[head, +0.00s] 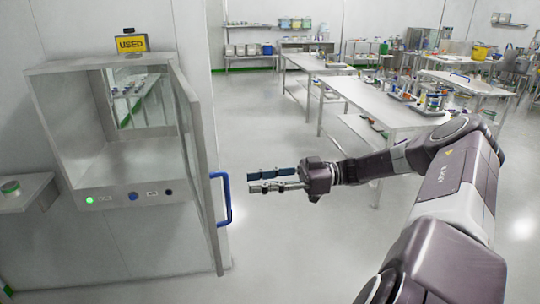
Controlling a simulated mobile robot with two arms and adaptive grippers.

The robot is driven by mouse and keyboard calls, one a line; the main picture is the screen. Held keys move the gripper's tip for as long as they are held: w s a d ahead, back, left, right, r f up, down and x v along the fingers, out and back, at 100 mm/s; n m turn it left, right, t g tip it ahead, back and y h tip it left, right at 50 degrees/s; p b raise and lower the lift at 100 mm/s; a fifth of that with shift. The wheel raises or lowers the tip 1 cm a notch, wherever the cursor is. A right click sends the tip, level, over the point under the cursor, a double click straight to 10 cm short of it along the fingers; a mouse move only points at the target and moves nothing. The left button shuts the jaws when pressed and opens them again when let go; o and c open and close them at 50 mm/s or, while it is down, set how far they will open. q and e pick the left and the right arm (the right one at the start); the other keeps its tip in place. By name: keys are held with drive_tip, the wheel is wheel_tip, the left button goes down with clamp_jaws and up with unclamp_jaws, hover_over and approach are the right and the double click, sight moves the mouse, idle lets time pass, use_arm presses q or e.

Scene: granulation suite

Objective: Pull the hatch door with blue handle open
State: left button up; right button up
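The hatch (130,195) is a metal pass-through box on the left wall, with a green light on its front panel. Its door (196,165) is hinged at the right side and stands swung out from the opening, seen almost edge-on, so the inside shows. The blue handle (228,197) is a vertical bar on the door. My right gripper (250,179) is to the right of the handle, apart from it. Its two fingers point left toward the handle with a narrow gap between them and nothing held. My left gripper is not in view.
A yellow "USED" sign (131,44) is above the hatch. A small wall shelf (30,192) with a jar (10,188) is at the left. Steel tables (385,98) with lab items stand at the back right. The floor (290,250) in front of the hatch is clear.

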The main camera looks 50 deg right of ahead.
drive_tip(key=shift+v, duration=1.65)
